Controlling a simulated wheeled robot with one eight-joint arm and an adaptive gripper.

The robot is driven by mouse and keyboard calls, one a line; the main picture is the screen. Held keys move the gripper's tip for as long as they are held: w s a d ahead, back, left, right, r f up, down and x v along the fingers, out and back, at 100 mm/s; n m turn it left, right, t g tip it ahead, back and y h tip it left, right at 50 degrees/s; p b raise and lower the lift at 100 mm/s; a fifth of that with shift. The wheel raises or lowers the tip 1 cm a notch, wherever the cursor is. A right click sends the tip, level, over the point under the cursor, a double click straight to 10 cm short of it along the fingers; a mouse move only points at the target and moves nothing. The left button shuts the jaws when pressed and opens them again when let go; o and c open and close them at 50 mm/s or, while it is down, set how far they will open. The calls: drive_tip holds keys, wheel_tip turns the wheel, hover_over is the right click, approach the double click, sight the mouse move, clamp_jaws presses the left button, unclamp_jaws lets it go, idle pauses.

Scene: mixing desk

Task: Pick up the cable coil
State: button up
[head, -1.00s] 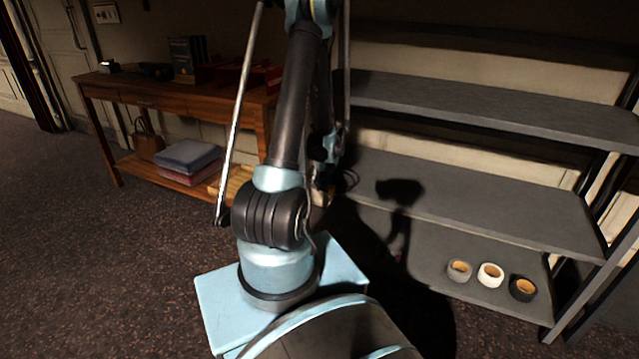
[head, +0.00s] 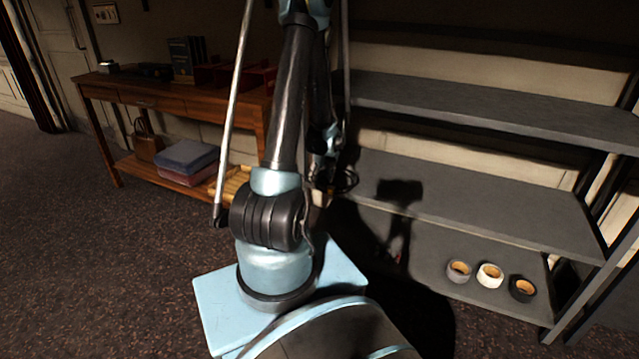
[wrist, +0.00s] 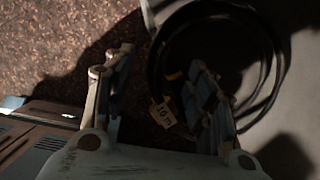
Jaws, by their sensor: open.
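The cable coil (wrist: 271,65) is a black ring with a pale tag (wrist: 163,113) reading "10 m". It lies on a grey surface in the upper right of the wrist view. My gripper (wrist: 161,58) is open and empty in the wrist view. The coil's left side shows between the two fingers, and the right finger covers part of the ring. I cannot tell whether the fingers touch it. In the head view my arm hides most of the gripper. A dark looped shape (head: 345,181) shows beside the arm at the shelf's left end, probably the coil.
A grey shelf unit (head: 480,200) stands at the right, with three tape rolls (head: 490,275) on its lowest shelf. A wooden desk (head: 190,100) stands at the left, with folded cloths (head: 187,158) below. Open speckled floor (head: 90,250) lies at the left.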

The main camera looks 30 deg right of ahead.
drive_tip(key=v, duration=0.8)
drive_tip(key=shift+r, duration=0.25)
drive_tip(key=shift+s+a, duration=0.1)
